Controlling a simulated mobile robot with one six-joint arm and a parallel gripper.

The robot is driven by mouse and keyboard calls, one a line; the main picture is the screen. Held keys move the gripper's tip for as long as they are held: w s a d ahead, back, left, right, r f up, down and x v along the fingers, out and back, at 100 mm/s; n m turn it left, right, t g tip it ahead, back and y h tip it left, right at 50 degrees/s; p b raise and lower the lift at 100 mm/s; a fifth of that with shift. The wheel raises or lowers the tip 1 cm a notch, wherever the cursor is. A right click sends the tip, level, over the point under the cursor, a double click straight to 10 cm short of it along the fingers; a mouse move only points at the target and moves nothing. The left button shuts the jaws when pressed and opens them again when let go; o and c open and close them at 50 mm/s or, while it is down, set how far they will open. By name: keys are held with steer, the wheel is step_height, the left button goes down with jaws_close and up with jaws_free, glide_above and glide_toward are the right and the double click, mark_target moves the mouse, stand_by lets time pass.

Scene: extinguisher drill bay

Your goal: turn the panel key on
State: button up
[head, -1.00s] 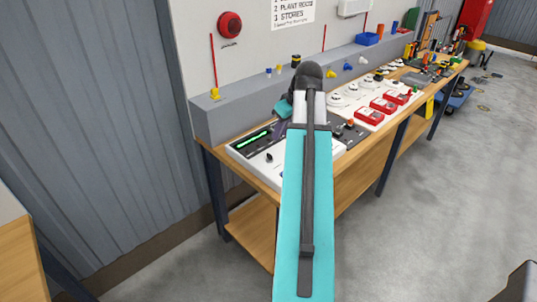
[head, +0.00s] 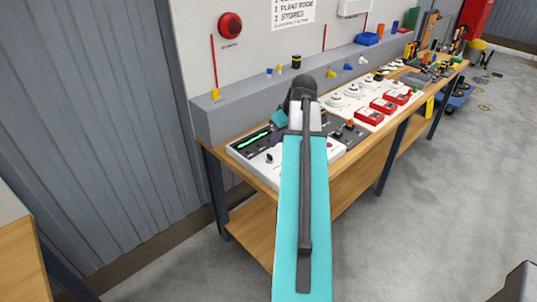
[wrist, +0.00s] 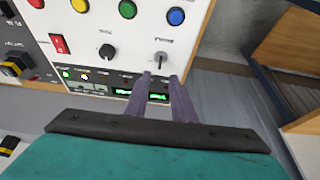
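The panel (wrist: 190,8) is a white-faced unit on the bench, and it also shows in the head view (head: 242,153). In the wrist view the small metallic key (wrist: 160,58) sits in the panel under a printed label, near the panel's right edge. My gripper (wrist: 161,78) has its two dark fingers apart, with a gap between the tips. The tips are close to the key, which appears just beyond and between them. Contact cannot be told, and nothing is seen held.
A black knob (wrist: 106,51) and a red rocker switch (wrist: 58,44) are left of the key. Several coloured buttons, including a blue one (wrist: 176,15), line the panel. A dark strip with green displays (wrist: 126,92) borders it. Red boxes (head: 383,106) stand farther along the bench.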

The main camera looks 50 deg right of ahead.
mark_target(270, 158)
steer(key=shift+p+x, duration=1.25)
steer(key=shift+x, duration=3.7)
steer(key=shift+c, duration=0.3)
